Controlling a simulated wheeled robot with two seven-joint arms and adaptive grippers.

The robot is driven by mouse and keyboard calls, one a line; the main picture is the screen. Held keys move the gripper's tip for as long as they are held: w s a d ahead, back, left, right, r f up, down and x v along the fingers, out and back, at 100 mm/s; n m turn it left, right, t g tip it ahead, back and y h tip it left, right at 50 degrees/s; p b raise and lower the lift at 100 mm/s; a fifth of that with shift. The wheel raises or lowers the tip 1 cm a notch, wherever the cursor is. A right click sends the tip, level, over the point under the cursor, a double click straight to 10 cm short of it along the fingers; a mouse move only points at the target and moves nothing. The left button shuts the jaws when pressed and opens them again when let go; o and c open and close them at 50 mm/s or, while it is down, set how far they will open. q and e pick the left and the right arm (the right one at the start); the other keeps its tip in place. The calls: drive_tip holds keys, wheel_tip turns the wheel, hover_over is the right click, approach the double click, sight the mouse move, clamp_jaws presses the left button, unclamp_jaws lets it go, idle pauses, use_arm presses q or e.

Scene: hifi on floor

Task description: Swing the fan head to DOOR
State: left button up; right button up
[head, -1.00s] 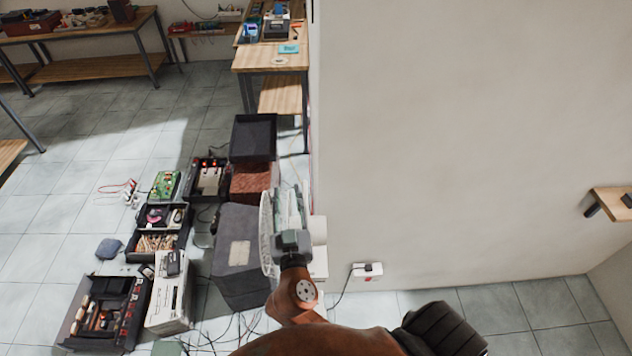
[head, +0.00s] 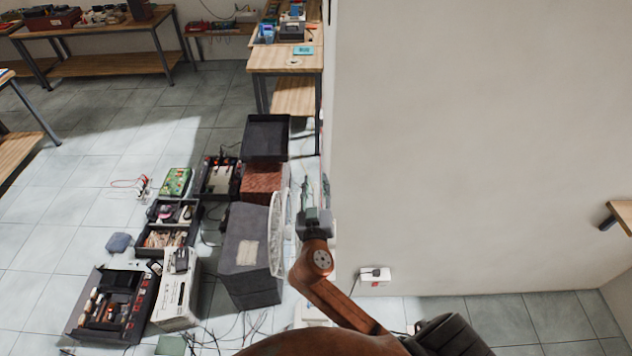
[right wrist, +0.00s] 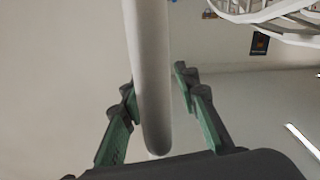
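The fan shows its white wire cage (head: 281,235) in the head view, nearly edge-on and facing left. The cage's edge also shows at the top right of the right wrist view (right wrist: 275,14). My right gripper (head: 315,188) is just right of the cage in the head view. In the right wrist view its two green-padded fingers (right wrist: 155,85) stand apart on either side of a pale rounded bar (right wrist: 152,70). Firm contact with the bar is not clear. The fan's stand is largely hidden. No DOOR mark can be read. My left gripper is out of view.
A dark grey box (head: 250,280) stands left of the fan, with hi-fi units and open trays (head: 115,312) beyond it. Cables lie on the floor. A plain wall (head: 450,130) closes the right side, with a white socket block (head: 375,276) near its foot.

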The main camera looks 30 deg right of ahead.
drive_tip(key=shift+c, duration=0.7)
drive_tip(key=shift+w, duration=0.1)
clamp_jaws()
